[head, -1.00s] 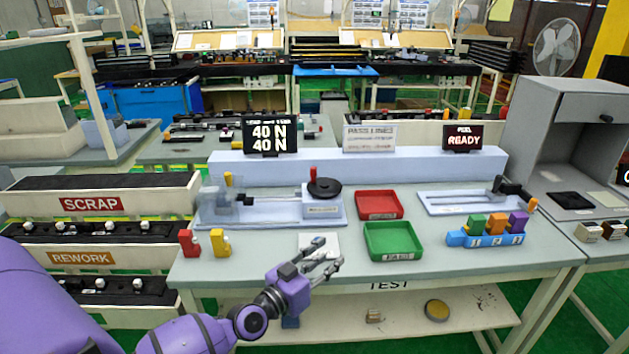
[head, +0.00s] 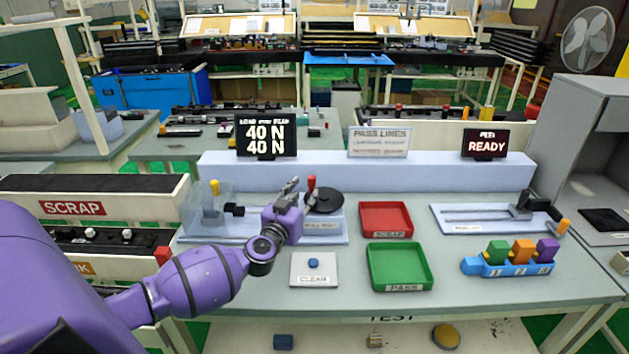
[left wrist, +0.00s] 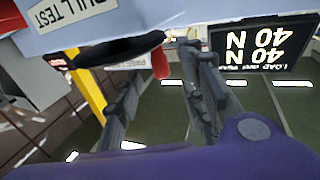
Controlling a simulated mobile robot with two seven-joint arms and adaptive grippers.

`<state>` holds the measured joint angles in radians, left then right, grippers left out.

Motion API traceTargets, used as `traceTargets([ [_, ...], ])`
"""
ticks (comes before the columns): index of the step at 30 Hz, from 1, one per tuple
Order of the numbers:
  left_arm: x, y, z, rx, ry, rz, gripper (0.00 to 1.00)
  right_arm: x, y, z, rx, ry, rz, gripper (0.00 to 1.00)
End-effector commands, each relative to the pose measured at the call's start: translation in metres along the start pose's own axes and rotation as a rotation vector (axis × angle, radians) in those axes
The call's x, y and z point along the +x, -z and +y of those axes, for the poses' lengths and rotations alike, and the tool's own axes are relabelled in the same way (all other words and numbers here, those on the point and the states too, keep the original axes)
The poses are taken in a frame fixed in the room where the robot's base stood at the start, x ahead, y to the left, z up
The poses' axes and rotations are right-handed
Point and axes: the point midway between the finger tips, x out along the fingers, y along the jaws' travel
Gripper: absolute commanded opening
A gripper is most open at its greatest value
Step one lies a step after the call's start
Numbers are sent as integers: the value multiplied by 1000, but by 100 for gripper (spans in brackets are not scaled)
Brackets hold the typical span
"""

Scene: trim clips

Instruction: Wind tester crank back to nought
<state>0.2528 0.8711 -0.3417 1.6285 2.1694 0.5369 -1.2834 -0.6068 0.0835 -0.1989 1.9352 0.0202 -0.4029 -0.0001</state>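The tester crank is a black disc (head: 325,202) with a red upright handle (head: 311,183), on the pale blue pull-test fixture (head: 335,228). My left gripper (head: 288,187) is just left of the handle in the head view. In the left wrist view the picture is upside down; the red handle (left wrist: 160,62) shows between the open fingers (left wrist: 158,75), with no clear contact. The black disc (left wrist: 115,48) and the pull-test label also show there. The load display (head: 266,135) reads 40 N on both lines. My right gripper is not in view.
A red scrap tray (head: 386,218) and a green pass tray (head: 398,266) stand right of the fixture. A plate with a blue button (head: 313,263) lies in front. A blue rack (head: 508,267) with coloured blocks is at the right. A yellow clip (head: 214,188) stands at the fixture's left.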

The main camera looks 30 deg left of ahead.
Motion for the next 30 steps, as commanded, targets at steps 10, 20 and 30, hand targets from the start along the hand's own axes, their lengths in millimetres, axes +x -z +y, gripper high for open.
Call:
traceTargets([
  [10, 52, -4, 1, -2, -1, -4, 37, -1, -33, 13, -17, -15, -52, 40],
  [20, 62, 0, 0, -2, -1, 0, 37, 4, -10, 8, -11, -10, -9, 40],
  [30, 62, 0, 1, -2, -2, -1, 1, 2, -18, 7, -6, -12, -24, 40],
])
